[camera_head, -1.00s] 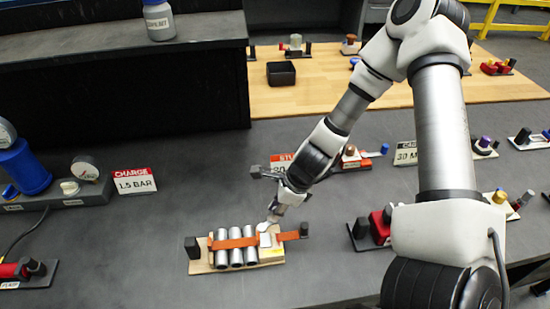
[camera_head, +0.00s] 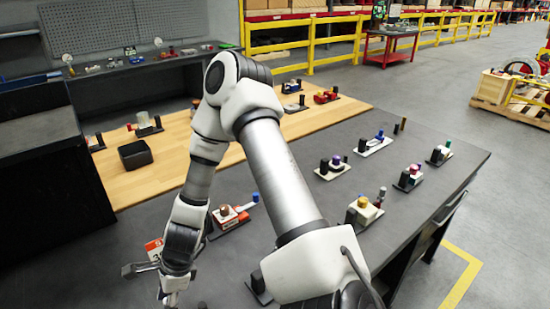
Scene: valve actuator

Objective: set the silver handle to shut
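My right arm reaches in from the bottom right, and its gripper (camera_head: 165,284) is low at the left, over the grey bench. The fingertips are small and partly cut off by the bottom edge, so I cannot tell whether they are open. My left gripper is not in view. Several small valve units stand on the benches, but I cannot surely pick out the silver handle. One unit with a grey cylindrical body (camera_head: 144,120) stands on the wooden bench.
A black bin (camera_head: 135,154) sits on the wooden bench top (camera_head: 178,150). A red-and-white card (camera_head: 154,249) is beside my gripper. Yellow railings stand behind.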

